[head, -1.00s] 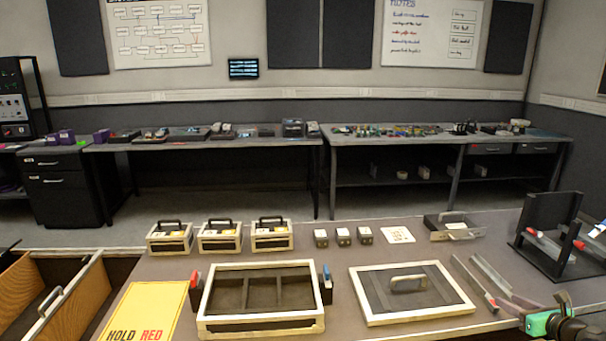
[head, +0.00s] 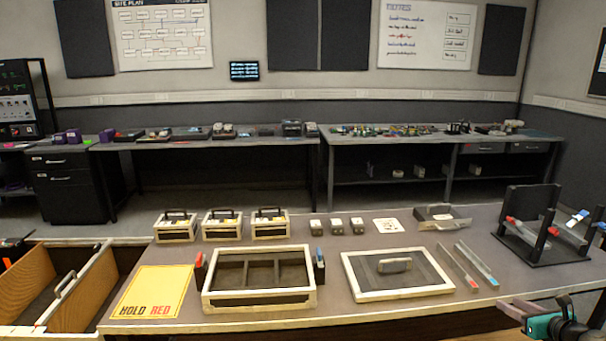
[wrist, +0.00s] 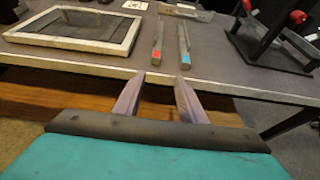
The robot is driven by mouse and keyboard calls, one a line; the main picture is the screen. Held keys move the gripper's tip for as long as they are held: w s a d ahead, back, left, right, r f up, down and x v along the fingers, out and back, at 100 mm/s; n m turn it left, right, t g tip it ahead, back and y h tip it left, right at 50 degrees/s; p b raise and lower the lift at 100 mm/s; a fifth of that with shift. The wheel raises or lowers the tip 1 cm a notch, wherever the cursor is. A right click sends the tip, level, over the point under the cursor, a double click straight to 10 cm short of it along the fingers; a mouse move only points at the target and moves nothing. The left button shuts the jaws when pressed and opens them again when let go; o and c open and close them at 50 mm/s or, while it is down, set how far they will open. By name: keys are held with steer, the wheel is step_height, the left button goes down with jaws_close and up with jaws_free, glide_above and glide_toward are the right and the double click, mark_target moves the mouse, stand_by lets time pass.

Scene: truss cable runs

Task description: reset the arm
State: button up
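My gripper (wrist: 160,95) shows in the wrist view with its two fingers spread apart and nothing between them. It is in front of and below the table's front edge. In the head view my gripper (head: 516,308) is at the lower right, at the front edge of the table (head: 360,303). Two metal strips lie on the table beyond the fingers, one with a red end (wrist: 157,45) and one with a blue end (wrist: 184,45). A framed lid with a handle (head: 396,265) lies to their left.
A black stand (head: 530,225) with red clamps is at the table's right. An open divided tray (head: 260,304), a yellow HOLD RED sheet (head: 152,290) and several small cases are left and centre. An open wooden drawer (head: 85,286) is at far left. Floor lies beyond the table.

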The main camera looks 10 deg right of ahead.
steer(key=w+a+f+n+g+y, duration=0.2)
steer(key=w+a+f+n, duration=0.15)
steer(key=a+f, duration=0.55)
steer(key=w+a+f+n+g+y, duration=0.2)
steer(key=a+f+n, duration=0.3)
steer(key=a+f, duration=0.4)
steer(key=s+a+f+n+g+y, duration=0.1)
steer(key=s+a+f+n+g, duration=0.2)
steer(key=a+f, duration=0.45)
steer(key=s+a+f+n+g+y, duration=0.1)
steer(key=a+f+n+g, duration=0.35)
steer(key=a, duration=0.65)
steer(key=s+a+f+n+g, duration=0.3)
steer(key=s+a+f+n, duration=0.7)
steer(key=a, duration=0.3)
steer(key=s+a+f+n+g+h, duration=0.2)
steer(key=s+n, duration=0.3)
steer(key=s, duration=0.2)
steer(key=s+a+f+n+g+h, duration=0.2)
steer(key=s+n, duration=0.3)
steer(key=s, duration=0.3)
steer(key=shift+s+a+f+n+h, duration=0.25)
steer(key=shift+a+f+n+h, duration=0.2)
steer(key=shift+f, duration=0.25)
steer(key=shift+o, duration=0.5)
steer(key=shift+g, duration=0.25)
